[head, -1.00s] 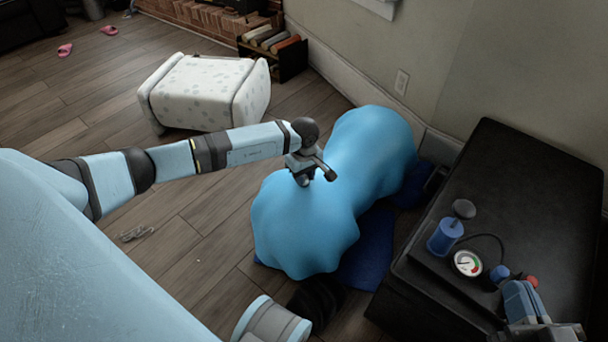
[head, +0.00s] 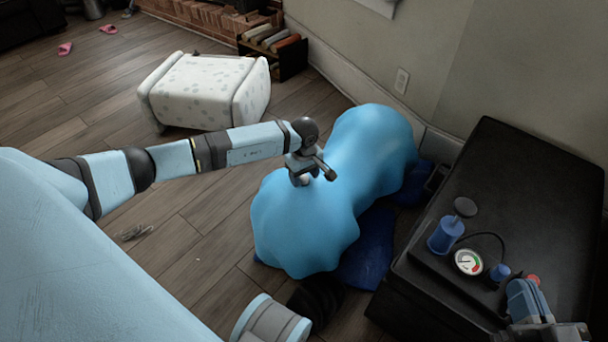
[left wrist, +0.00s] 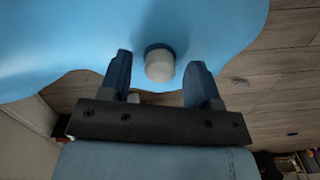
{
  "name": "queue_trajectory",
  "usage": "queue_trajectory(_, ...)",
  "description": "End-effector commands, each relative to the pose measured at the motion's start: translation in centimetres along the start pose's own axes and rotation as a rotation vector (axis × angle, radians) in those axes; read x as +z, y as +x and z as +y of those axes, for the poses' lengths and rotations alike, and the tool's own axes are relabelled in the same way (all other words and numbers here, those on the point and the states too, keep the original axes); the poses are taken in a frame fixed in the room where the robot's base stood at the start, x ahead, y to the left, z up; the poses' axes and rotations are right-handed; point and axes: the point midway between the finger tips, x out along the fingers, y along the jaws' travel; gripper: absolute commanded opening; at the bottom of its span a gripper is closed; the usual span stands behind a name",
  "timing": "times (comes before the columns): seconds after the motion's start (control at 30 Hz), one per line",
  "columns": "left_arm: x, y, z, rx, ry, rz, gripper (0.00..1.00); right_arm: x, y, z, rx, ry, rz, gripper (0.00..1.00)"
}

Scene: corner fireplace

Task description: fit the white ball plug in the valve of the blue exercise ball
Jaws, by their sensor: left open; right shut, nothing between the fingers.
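The blue exercise ball (head: 295,230) is slack and lumpy, lying by the wall. The white ball plug (left wrist: 159,65) sits end-on in a dimple of the ball's skin in the left wrist view; the valve around it and how deep it sits cannot be made out. My left gripper (head: 315,176) is over the ball's upper side. Its blue fingers (left wrist: 160,82) are open on either side of the plug, with gaps between them and it. My right gripper (head: 528,288) is shut and empty above the black table at the lower right.
The black table (head: 540,180) stands right of the ball. On it are a blue pump (head: 446,235), a round gauge (head: 468,262) and a small blue piece (head: 500,272), close to my right gripper. A white spotted ottoman (head: 205,92) stands behind my left arm. Wooden floor lies open at left.

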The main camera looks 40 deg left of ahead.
Motion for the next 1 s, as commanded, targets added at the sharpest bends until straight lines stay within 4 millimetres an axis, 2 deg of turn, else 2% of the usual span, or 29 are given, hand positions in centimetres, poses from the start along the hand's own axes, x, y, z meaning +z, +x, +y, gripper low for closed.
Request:
queue_trajectory(0.07, 0.0, -0.1, 0.0, 0.001, 0.0, 0.0, 0.57, -1.9, 1.0, 0.8, 0.003, -0.085, 0.058, 0.0)
queue_trajectory(0.1, -0.1, -1.8, 0.1, 0.003, 0.0, 0.002, 0.57, -2.6, 0.9, 0.8, 0.002, -0.066, 0.049, 0.0)
queue_trajectory(0.3, -0.1, -6.9, 0.1, 0.003, 0.001, 0.002, 0.57, -2.1, 0.1, -0.5, -0.007, 0.077, -0.033, 0.0)
queue_trajectory(0.5, -0.1, -11.1, 0.0, 0.003, 0.001, 0.002, 0.57, -2.2, -0.3, -1.4, -0.015, 0.173, -0.083, 0.0)
queue_trajectory(0.7, -0.1, -13.4, 0.0, 0.001, 0.001, 0.0, 0.57, -1.7, -0.6, -1.8, -0.005, 0.226, -0.107, 0.0)
queue_trajectory(0.93, 0.0, -13.9, 0.0, 0.0, 0.001, 0.0, 0.57, -1.5, -0.8, -1.9, -0.002, 0.235, -0.103, 0.0)
queue_trajectory(1.0, 0.0, -13.8, 0.0, 0.0, 0.0, 0.0, 0.57, -2.0, -0.7, -1.8, -0.004, 0.232, -0.093, 0.0)
